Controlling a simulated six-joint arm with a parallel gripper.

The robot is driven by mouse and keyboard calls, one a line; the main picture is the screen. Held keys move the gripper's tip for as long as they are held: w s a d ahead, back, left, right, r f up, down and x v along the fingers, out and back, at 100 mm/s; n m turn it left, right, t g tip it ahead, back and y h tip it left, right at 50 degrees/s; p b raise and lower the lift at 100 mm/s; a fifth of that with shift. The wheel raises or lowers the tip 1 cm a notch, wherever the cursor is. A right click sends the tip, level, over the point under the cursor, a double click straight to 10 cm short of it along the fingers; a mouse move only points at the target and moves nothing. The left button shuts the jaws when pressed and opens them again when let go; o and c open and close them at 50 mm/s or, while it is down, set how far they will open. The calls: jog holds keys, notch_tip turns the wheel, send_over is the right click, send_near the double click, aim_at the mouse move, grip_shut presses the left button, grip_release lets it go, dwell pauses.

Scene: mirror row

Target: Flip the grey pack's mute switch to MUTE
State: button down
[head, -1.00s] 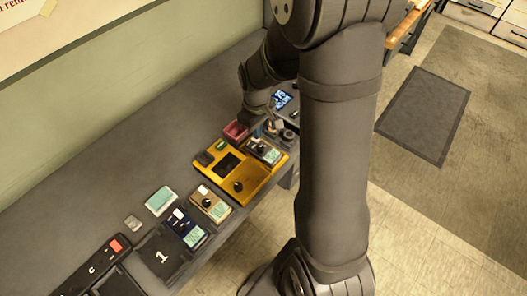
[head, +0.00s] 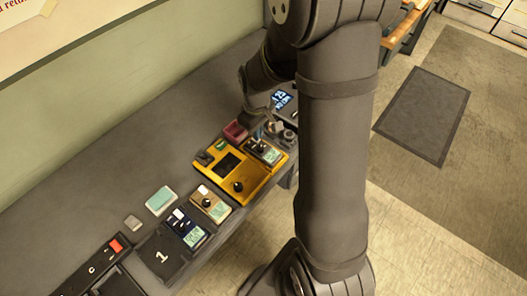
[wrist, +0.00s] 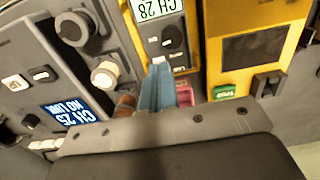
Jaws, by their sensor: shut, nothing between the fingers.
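The grey pack (head: 265,151) sits at the right end of the yellow unit (head: 236,192) in the head view. In the wrist view the grey pack (wrist: 160,36) shows a CH 28 display, a round black knob and small pale labels; I cannot make out the mute switch or its setting. My gripper (wrist: 157,88) is shut and empty, its blue-grey fingers pointing at the pack's near edge; I cannot tell whether they touch it. In the head view my gripper is small and mostly hidden by my arm.
Close by are a red box (head: 235,130), a green block (wrist: 224,92) and a dark unit with a CH 25 screen (wrist: 74,114) and knobs. A tan pack (head: 209,203) and a navy pack (head: 185,228) lie along the bench. The bench's back left is clear.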

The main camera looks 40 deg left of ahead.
jog(key=shift+f, duration=0.5)
jog(key=shift+r, duration=3.55)
notch_tip(320, 180, down, 7)
jog(key=shift+r, duration=0.15)
